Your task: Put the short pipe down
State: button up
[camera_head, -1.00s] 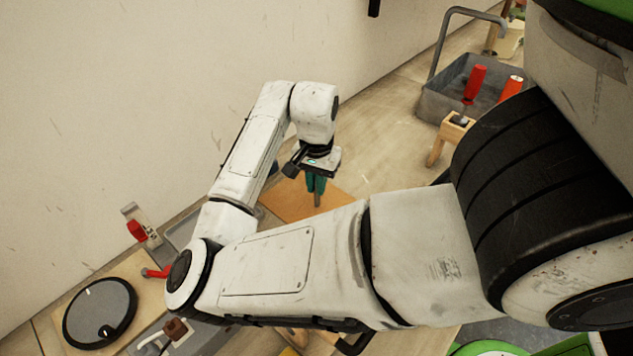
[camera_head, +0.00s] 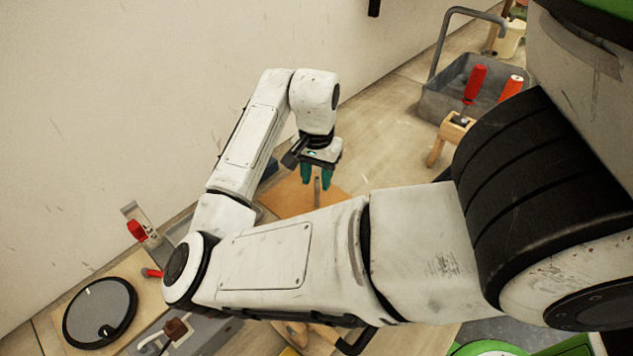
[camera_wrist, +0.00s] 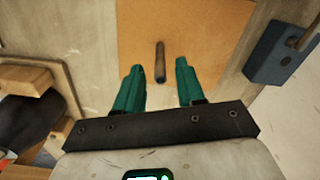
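The short pipe (camera_head: 317,189) is a thin grey-brown tube. It stands roughly upright at the orange-brown board (camera_head: 287,198). In the wrist view the pipe (camera_wrist: 160,62) shows just beyond and between the fingertips, with a gap on both sides. My gripper (camera_head: 316,181) has teal fingers. They are spread apart, above and around the top of the pipe, and hold nothing. The open fingers also show in the wrist view (camera_wrist: 158,68). The pipe's lower end is hard to make out, so I cannot tell exactly how it rests.
A blue-grey block (camera_wrist: 282,55) lies right of the board in the wrist view. A black disc (camera_head: 99,313) lies lower left.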

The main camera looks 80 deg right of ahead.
notch_tip(320, 180, up, 10)
jog(key=shift+p, duration=0.35)
jog(key=shift+f, duration=0.1)
dwell(0.3)
